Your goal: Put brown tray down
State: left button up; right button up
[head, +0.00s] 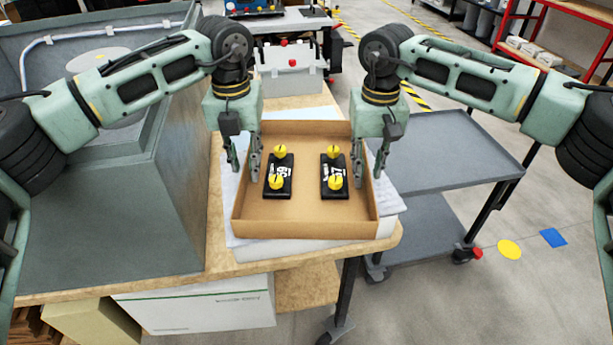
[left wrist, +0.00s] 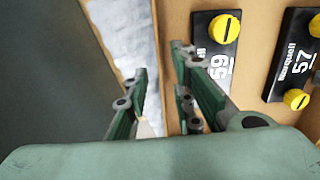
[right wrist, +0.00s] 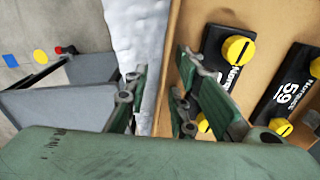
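The brown tray (head: 306,218) is an open cardboard-like box. It appears to rest level on white sheets (head: 394,203) at the table's corner. Two black modules with yellow knobs, marked 59 (head: 279,180) and apparently 57 (head: 334,178), lie in it. My left gripper (head: 243,172) straddles the tray's left wall, one finger outside and one inside. My right gripper (head: 371,172) straddles the right wall likewise. In the left wrist view (left wrist: 160,80) and right wrist view (right wrist: 158,80) the fingers stand apart, with gaps beside the wall. Both look open.
A wooden table (head: 221,260) carries the sheets. A large grey machine housing (head: 110,240) stands close on the left. A grey cart (head: 440,150) with an empty top stands right of the table. A light grey case (head: 290,75) sits behind the tray.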

pick_arm(q)
jog(key=shift+s+d+f, duration=0.1)
jog(key=shift+s+f, duration=0.1)
jog(key=shift+f, duration=0.3)
jog(key=shift+s+f, duration=0.15)
jog(key=shift+f, duration=0.3)
pick_arm(e)
jog(key=shift+a+f, duration=0.1)
jog(key=shift+f, duration=0.05)
pick_arm(q)
jog(key=shift+r, duration=0.25)
jog(key=r, duration=0.8)
jog(key=shift+w+r, duration=0.2)
jog(key=shift+r, duration=0.05)
pick_arm(e)
jog(key=shift+w+a+f, duration=0.1)
jog(key=shift+w, duration=0.3)
pick_arm(q)
jog(key=shift+r, duration=0.4)
pick_arm(e)
jog(key=shift+r, duration=0.3)
notch_tip(320, 180, up, 12)
jog(key=shift+f, duration=0.25)
jog(key=shift+s+f, duration=0.1)
